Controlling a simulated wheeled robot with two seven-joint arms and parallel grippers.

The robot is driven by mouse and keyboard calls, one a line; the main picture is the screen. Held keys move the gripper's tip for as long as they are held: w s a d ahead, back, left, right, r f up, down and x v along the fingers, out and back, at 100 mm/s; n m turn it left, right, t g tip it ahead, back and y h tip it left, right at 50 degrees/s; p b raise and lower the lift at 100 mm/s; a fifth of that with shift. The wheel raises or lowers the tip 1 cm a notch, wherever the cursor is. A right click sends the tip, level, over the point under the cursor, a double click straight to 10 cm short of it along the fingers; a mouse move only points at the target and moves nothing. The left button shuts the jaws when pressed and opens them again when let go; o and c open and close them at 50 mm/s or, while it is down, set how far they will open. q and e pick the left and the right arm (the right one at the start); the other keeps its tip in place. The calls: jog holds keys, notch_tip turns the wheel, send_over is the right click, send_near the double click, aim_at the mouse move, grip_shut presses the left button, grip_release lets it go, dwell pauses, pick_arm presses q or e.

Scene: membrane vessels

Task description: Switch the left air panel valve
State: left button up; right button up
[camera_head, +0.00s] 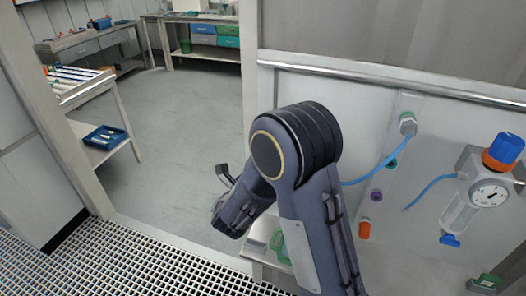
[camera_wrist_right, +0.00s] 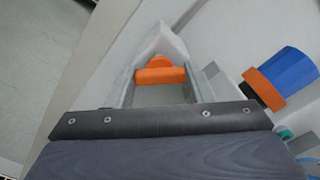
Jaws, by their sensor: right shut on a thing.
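In the right wrist view an orange valve handle (camera_wrist_right: 158,75) with a rounded upper part sits against a pale mount. My right gripper (camera_wrist_right: 163,90) has its two grey fingers on either side of this handle and is shut on it. In the head view my right arm fills the middle and hides the panel area behind it. I cannot make out the fingertips or the held handle there. My left gripper is not in view.
A regulator with a blue knob (camera_head: 508,148), orange collar and gauge is at the right; a blue and orange knob (camera_wrist_right: 282,78) shows in the wrist view. Colored ports and a blue hose (camera_head: 378,172) are on the panel. A shelf with a blue tray (camera_head: 103,137) stands left.

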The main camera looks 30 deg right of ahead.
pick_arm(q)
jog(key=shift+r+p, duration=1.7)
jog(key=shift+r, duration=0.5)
pick_arm(e)
jog(key=shift+n, duration=3.4)
jog(key=o, duration=1)
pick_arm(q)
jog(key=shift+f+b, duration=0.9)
pick_arm(e)
jog(key=v, duration=0.8)
